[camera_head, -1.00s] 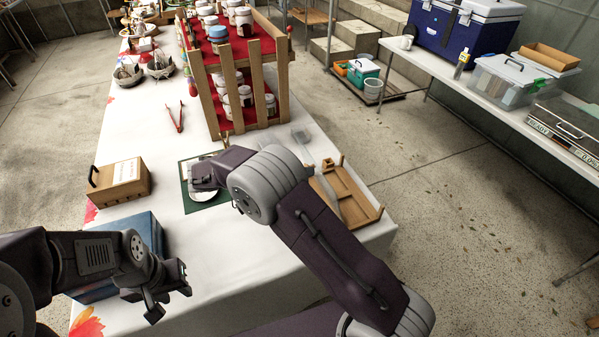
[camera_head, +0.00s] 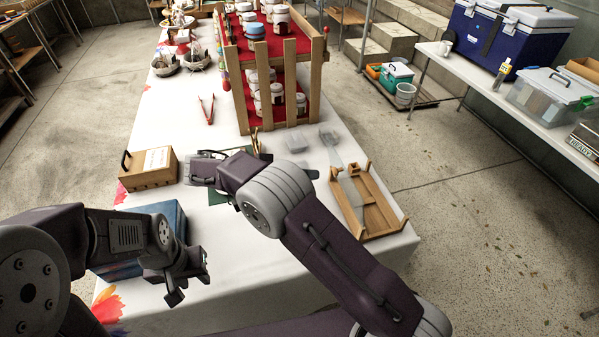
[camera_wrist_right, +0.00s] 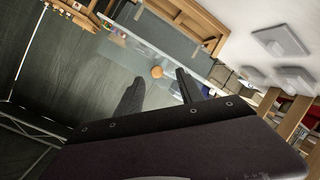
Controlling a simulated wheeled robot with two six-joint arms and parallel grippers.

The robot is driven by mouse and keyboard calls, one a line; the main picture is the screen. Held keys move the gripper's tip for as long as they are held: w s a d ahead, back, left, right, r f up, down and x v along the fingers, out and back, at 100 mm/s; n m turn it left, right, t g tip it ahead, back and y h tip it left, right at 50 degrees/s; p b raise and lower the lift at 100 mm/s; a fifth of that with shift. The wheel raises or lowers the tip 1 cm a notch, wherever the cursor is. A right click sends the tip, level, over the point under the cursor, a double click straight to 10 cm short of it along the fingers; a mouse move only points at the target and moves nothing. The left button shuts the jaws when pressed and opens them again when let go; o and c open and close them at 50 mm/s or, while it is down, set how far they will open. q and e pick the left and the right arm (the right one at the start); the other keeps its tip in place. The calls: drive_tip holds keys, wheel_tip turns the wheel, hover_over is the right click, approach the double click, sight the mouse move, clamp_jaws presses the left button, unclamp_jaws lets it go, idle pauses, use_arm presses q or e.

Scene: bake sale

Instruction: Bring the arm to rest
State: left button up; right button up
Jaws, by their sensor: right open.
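My right arm reaches over the white table in the head view, with its gripper (camera_head: 198,169) pointing left, between the wooden box and the green mat. In the right wrist view its two dark fingers (camera_wrist_right: 160,90) stand apart with nothing held between them. My left gripper (camera_head: 188,282) is at the lower left in the head view, in front of the blue box. Its fingers look apart and empty. My right arm covers most of the green mat (camera_head: 218,196).
A wooden box (camera_head: 150,170) and a blue box (camera_head: 170,215) stand left of my right arm. A wooden tray (camera_head: 385,215) lies right of it. A wooden rack (camera_head: 290,100) of jars stands behind. Red tongs (camera_head: 207,108) lie on the white table (camera_head: 190,115).

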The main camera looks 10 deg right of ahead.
use_arm(q)
drive_tip(key=shift+r, duration=0.1)
use_arm(e)
drive_tip(key=shift+v, duration=1.1)
